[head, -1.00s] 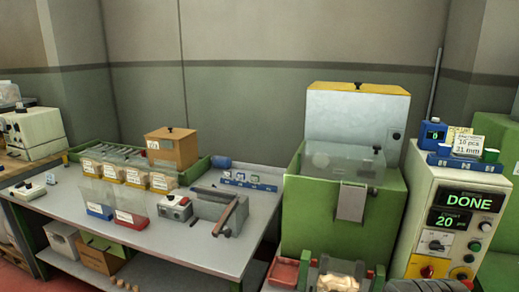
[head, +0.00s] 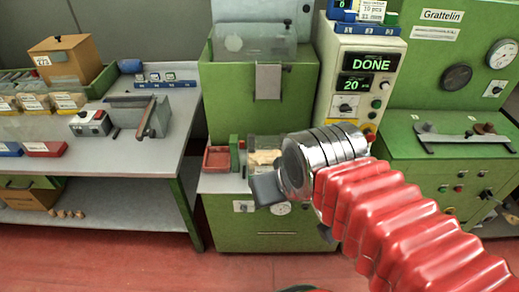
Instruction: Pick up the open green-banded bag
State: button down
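A clear bag or container with pale corks (head: 264,158) is on the small ledge in front of the green machine, beside a green upright bracket (head: 235,152). I cannot tell whether it has a green band or an open mouth. My gripper (head: 266,190) shows as a grey block at the end of my metal wrist and red bellows arm. In the picture it is just below the corks and overlaps the ledge. Its fingers cannot be made out, so I cannot tell whether it is open or holds anything.
A red tray (head: 217,159) is left of the bracket. The green machine (head: 258,100) stands behind, with a control box (head: 359,80) reading DONE and 20 at its right. A grey bench (head: 110,150) with several filled bags (head: 36,103) is at left. Red floor is clear in front.

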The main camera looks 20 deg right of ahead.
aim_at(262, 151)
jog(key=k, duration=0.65)
jog(key=u, duration=0.1)
jog(key=i, duration=0.45)
jog(key=u, duration=0.7)
jog(key=i, duration=0.85)
jog(key=u, duration=0.55)
